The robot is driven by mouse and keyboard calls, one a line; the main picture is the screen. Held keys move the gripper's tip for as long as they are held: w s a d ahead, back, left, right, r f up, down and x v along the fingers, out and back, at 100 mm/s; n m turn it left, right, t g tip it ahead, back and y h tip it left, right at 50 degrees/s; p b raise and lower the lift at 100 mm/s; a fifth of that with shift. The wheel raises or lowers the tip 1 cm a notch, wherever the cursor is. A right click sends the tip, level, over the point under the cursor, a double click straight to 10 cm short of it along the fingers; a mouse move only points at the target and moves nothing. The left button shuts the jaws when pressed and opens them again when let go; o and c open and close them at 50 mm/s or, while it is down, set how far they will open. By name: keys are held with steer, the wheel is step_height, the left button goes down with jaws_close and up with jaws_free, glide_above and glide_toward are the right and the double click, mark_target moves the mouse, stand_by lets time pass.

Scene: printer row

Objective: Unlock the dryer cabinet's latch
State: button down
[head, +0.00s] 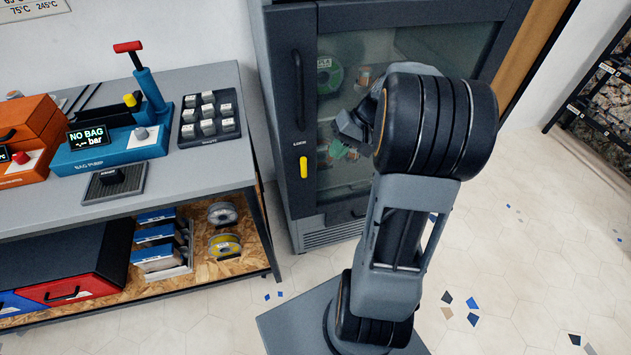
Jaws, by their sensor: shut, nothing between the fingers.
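The dryer cabinet (279,106) stands at the back centre in the head view, dark grey with a glass door. Its yellow latch (303,167) sits upright on the door's left frame, under a small label and below a black vertical handle (299,90). The door looks closed. My gripper (341,128) is in front of the glass, to the right of and a little above the latch, apart from it. It is shut and empty. My arm hides much of the glass door's right part.
A grey workbench (215,82) on the left holds a blue bag pump (110,148), an orange unit (30,130) and a black key tray (209,117). Spools and boxes lie on its lower shelf. A black rack (590,95) stands at far right. The tiled floor on the right is mostly clear, with small scraps.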

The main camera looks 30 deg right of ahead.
mark_target(302, 164)
steer(key=w+d+f+m+t+y+b, duration=0.1)
steer(key=d+f+y, duration=0.1)
steer(key=d+f, duration=0.3)
steer(key=shift+w+d+t+b, duration=0.15)
steer(key=shift+d+t+b, duration=0.25)
steer(key=shift+d, duration=0.75)
steer(key=shift+a, duration=0.1)
steer(key=shift+w+a+r+b+x, duration=0.2)
steer(key=shift+a+r+x, duration=0.15)
steer(key=shift+x, duration=1.8)
steer(key=shift+w+a+r+b+x, duration=0.1)
steer(key=shift+a+r+b+x, duration=0.2)
steer(key=shift+x, duration=1.85)
steer(key=shift+w+a+r+b+x, duration=0.1)
steer(key=shift+a+r+x, duration=0.2)
steer(key=shift+x, duration=1.85)
